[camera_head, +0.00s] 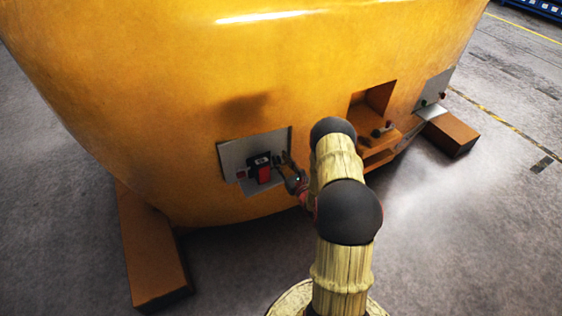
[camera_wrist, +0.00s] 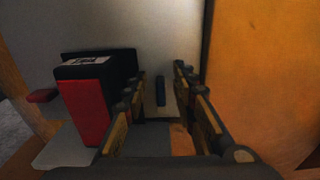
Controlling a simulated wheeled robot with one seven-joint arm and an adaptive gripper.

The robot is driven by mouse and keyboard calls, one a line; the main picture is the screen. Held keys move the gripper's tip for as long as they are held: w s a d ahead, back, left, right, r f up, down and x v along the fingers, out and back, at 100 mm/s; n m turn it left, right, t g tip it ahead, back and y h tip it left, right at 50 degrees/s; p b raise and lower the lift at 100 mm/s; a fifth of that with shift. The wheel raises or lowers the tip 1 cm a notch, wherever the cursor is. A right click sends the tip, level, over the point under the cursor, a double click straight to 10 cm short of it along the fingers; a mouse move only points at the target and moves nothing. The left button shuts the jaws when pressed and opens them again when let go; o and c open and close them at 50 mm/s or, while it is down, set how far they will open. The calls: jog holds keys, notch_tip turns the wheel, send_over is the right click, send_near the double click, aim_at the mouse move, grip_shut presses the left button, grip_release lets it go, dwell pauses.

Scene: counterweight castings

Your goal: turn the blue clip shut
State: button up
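The blue clip (camera_wrist: 161,91) is a small dark blue upright piece on the grey panel (camera_wrist: 172,30) in the wrist view. It shows in the gap between the two fingers of my gripper (camera_wrist: 158,78), which are apart with nothing held between them. The clip looks to be beyond the fingertips; contact cannot be made out. In the head view my gripper (camera_head: 283,163) is at the right part of the grey panel (camera_head: 233,154), and the clip cannot be made out there.
A red and black box (camera_wrist: 86,103) with a label stands close left of my left finger. A red button (camera_wrist: 42,96) is farther left. An orange wall (camera_wrist: 262,70) rises close on the right. An open orange recess (camera_head: 378,98) lies right of the panel in the head view.

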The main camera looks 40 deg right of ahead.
jog(key=shift+c, duration=0.6)
grip_shut()
jog(key=m, duration=0.2)
jog(key=m+p, duration=0.1)
jog(key=shift+s+d+m, duration=0.1)
jog(key=shift+d+m, duration=0.2)
jog(key=shift+m, duration=0.1)
jog(key=m, duration=0.3)
jog(key=m+p, duration=0.1)
jog(key=shift+d+f+m, duration=0.2)
jog(key=shift+d+m, duration=0.1)
jog(key=m, duration=0.3)
jog(key=m+p, duration=0.1)
jog(key=m, duration=0.1)
jog(key=shift+s+d+f, duration=0.1)
jog(key=shift+d+f, duration=0.15)
jog(key=shift+f, duration=0.1)
jog(key=shift+f+m+p, duration=0.15)
jog(key=shift+f+m, duration=0.05)
jog(key=shift+m, duration=0.9)
jog(key=shift+f+m+p, duration=0.15)
jog(key=shift+m, duration=0.95)
